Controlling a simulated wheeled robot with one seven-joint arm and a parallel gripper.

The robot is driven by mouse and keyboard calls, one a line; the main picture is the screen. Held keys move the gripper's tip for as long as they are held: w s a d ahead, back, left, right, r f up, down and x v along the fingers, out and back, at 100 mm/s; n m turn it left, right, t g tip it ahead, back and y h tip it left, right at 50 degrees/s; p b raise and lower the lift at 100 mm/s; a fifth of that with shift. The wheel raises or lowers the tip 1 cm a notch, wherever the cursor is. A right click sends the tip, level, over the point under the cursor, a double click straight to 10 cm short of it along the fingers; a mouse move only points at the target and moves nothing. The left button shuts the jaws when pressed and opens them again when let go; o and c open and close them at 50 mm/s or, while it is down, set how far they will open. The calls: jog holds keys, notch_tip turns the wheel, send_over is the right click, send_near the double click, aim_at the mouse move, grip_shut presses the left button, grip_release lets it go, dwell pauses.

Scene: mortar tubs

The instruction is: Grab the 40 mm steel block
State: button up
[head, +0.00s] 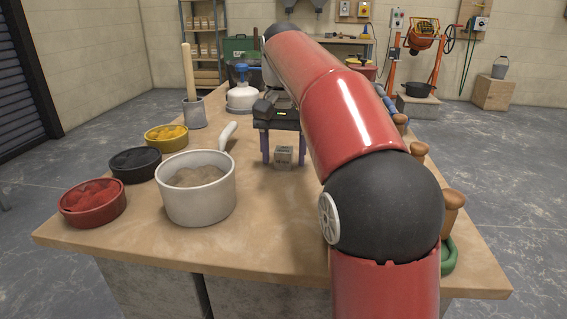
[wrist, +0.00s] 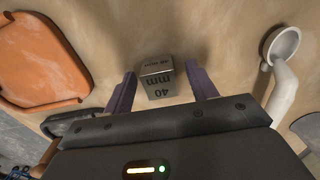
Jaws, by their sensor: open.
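The 40 mm steel block (head: 284,155) is a small grey metal cube on the wooden table. In the wrist view the block (wrist: 157,78) shows "40 mm" markings, upside down. My gripper (head: 283,160) is open, with its purple fingers pointing down. In the wrist view, one finger of my gripper (wrist: 160,86) is on each side of the block, with a gap showing on both sides.
A white pot (head: 196,204) stands left of the gripper, beside bowls of red (head: 92,208), black (head: 133,164) and yellow (head: 166,140) material. An orange tray (wrist: 42,62) is on the other side.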

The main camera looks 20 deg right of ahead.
jog(key=shift+c, duration=0.5)
grip_shut()
